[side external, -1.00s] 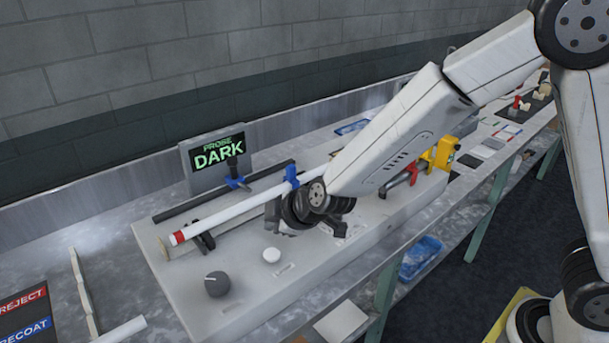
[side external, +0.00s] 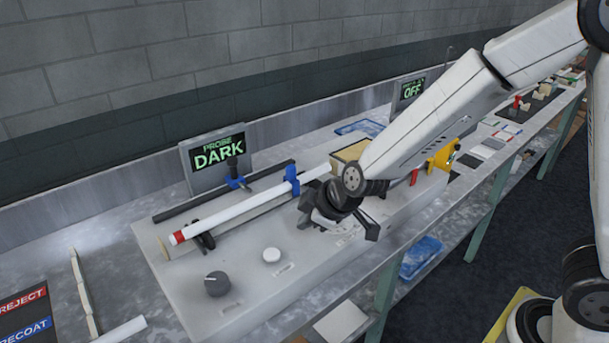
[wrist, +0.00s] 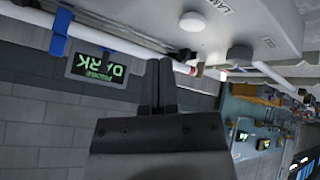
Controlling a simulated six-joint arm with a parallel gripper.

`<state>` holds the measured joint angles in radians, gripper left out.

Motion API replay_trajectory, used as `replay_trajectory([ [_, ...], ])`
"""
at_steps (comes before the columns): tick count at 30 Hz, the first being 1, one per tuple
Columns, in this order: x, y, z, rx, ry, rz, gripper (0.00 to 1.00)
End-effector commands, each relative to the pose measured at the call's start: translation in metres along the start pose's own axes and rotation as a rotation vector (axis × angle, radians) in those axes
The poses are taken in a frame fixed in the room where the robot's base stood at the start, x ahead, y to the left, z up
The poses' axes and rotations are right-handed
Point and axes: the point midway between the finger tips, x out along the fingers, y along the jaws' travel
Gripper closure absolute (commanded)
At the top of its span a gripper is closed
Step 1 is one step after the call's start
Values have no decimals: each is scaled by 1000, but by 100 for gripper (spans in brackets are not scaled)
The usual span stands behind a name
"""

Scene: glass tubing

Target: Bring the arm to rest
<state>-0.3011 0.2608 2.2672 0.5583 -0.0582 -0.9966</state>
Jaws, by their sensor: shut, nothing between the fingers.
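My gripper (side external: 307,212) is shut and empty. In the side external view it hangs above the pale fixture plate (side external: 235,318), to the right of the white button and beside the glass tube's right half. In the wrist view its fingers (wrist: 158,85) point together with no gap that I can see. The white tube (side external: 235,214) with a red end lies along the fixture, passing by a blue clamp (side external: 292,180). It also shows in the wrist view (wrist: 130,46). I cannot tell the exact height of the gripper above the plate.
A screen reading "PROBE DARK" (side external: 216,160) stands behind the tube; another reads "OFF" (side external: 411,90). A grey knob (side external: 217,284) and a white button (side external: 271,255) rise from the plate. A yellow block (side external: 446,153) stands at right. Reject and recoat labels (side external: 24,318) lie at lower left.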

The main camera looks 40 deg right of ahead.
Motion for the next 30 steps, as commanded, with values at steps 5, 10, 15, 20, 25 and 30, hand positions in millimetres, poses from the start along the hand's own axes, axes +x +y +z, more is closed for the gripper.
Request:
replay_trajectory([
  [5, -19, 8, 39, 169, -88, -39, 100],
  [10, -38, 11, 79, 334, -191, -55, 100],
  [15, -59, 12, 120, 499, -305, -45, 100],
  [20, -75, 12, 149, 619, -394, -20, 100],
  [25, -84, 11, 165, 687, -443, 1, 100],
  [30, -86, 10, 169, 701, -455, 6, 100],
])
